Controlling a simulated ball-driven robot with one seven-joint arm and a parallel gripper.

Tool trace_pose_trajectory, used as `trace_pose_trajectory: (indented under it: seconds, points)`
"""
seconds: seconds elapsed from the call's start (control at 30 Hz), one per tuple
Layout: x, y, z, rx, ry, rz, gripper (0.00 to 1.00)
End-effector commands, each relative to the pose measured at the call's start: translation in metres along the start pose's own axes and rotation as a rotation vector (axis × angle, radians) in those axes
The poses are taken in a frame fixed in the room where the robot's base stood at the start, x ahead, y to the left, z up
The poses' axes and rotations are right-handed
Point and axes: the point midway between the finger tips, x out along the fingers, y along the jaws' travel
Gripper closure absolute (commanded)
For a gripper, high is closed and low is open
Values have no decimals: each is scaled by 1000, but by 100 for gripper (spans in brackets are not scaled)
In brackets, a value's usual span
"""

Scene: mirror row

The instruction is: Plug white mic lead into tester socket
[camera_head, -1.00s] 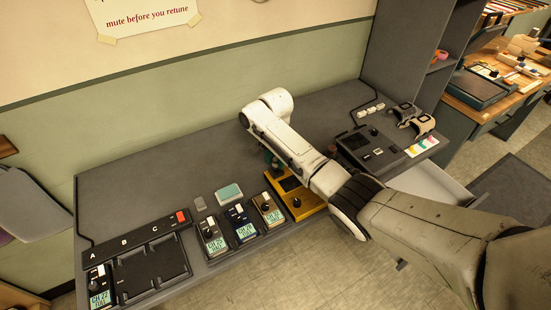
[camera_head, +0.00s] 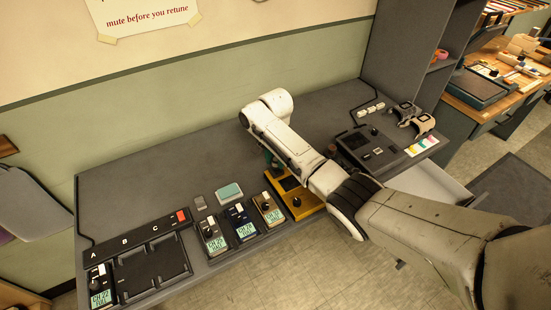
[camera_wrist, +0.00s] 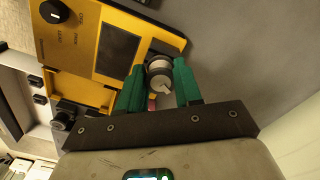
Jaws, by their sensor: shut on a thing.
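The yellow tester (camera_head: 310,202) lies on the grey bench, with a dark screen and a black knob. It also shows in the wrist view (camera_wrist: 75,50). My gripper (camera_wrist: 156,80) has green fingers shut on a round white and grey plug (camera_wrist: 159,73), taken as the white mic lead's end. The plug is at the tester's edge, against a dark round part there. I cannot tell whether it is seated in the socket. In the head view my arm covers the plug and most of the gripper; only a bit of green shows.
Several handheld packs with lit screens (camera_head: 243,227) stand left of the tester. A black rack marked A, B, C (camera_head: 190,266) lies further left. A dark console (camera_head: 368,150) stands right of my arm, above an open drawer (camera_head: 425,183). The back left bench is clear.

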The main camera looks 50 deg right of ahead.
Motion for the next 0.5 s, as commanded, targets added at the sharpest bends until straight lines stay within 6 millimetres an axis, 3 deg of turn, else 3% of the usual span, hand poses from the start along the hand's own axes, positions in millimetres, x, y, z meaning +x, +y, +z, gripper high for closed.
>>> trace_pose_trajectory:
  seconds: [0.5]
  points:
    - [8,0,0,0,0,0,95]
